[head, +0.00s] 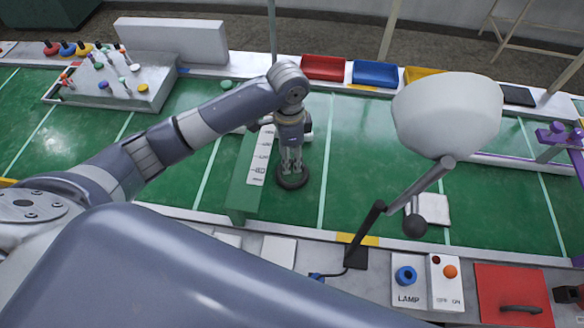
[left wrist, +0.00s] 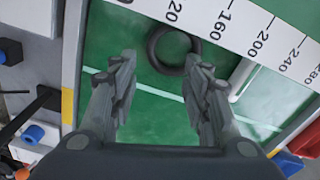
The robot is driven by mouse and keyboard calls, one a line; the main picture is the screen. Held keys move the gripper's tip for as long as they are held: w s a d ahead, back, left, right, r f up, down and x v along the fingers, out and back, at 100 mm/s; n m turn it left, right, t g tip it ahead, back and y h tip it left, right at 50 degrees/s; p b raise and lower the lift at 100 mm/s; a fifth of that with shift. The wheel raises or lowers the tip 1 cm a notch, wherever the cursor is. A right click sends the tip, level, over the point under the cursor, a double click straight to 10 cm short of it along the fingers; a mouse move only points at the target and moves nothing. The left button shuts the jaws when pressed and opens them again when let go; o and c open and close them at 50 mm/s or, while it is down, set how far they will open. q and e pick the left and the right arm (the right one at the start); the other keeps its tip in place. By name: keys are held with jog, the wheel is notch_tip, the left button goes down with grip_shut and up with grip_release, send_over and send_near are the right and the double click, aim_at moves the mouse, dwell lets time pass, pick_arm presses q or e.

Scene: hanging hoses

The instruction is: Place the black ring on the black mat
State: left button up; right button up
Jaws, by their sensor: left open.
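The black ring (head: 293,185) lies on the green tabletop beside the green block with the number scale. It also shows in the left wrist view (left wrist: 172,72), just beyond the fingertips and beside the white scale. My left gripper (head: 291,168) points down above the ring; in the left wrist view (left wrist: 160,60) its fingers are apart with nothing between them. The gap between fingertips and ring is hard to judge. A flat black square, seemingly the black mat (head: 517,95), lies on the back ledge at the far right. My right gripper is not in view.
The green scale block (head: 246,185) stands close left of the gripper. Red (head: 323,67), blue (head: 375,74) and yellow (head: 420,75) trays line the back ledge. A lamp with a large white shade (head: 447,113) rises between ring and mat. Open green surface lies right of the ring.

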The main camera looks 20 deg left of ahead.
pick_arm(q)
jog(key=m, duration=0.2)
send_over(291, 183)
jog(key=f, duration=0.4)
jog(key=f+p, duration=0.1)
jog(key=f, duration=0.1)
jog(key=shift+w+a, duration=0.3)
jog(key=f, duration=0.2)
jog(key=f+p, duration=0.1)
jog(key=f, duration=0.1)
jog(key=shift+s+d+f, duration=0.1)
jog(key=shift+s+d, duration=0.2)
jog(key=shift+f, duration=0.5)
grip_shut()
